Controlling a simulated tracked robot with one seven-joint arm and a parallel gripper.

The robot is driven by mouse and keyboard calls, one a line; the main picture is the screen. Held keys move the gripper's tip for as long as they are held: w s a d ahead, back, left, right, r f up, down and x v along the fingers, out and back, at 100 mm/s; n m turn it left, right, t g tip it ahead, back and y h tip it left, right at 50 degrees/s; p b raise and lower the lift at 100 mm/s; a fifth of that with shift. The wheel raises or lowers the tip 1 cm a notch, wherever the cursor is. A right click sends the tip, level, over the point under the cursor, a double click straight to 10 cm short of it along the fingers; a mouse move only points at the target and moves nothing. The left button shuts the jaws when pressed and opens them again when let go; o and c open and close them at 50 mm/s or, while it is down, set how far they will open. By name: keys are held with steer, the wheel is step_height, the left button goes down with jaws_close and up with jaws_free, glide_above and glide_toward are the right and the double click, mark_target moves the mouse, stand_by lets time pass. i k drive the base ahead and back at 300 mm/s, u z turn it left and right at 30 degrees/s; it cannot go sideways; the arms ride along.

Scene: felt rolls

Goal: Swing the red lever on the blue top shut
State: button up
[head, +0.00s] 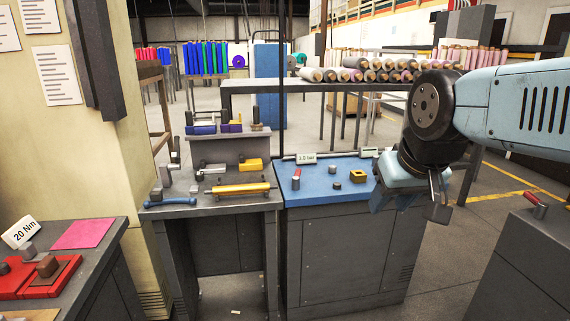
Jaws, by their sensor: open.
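The blue top (325,192) covers a dark grey cabinet in the middle of the view. The red lever (297,173) is at the left of this top, its red grip rising from a small grey body. Its exact angle is too small to tell. My gripper (408,207) hangs from my arm at the right, by the right edge of the blue top. It is open, with nothing seen between its fingers, and is well apart from the lever. It hides part of the top's right edge.
A yellow block (358,176) and a dark knob (337,186) sit on the blue top, right of the lever. A grey bench (222,201) with a yellow cylinder adjoins at left. Another red-handled lever (538,211) is on a dark cabinet at far right.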

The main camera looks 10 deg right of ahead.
mark_target(296, 179)
steer(key=u, duration=0.05)
steer(key=i, duration=1.35)
steer(key=u, duration=0.05)
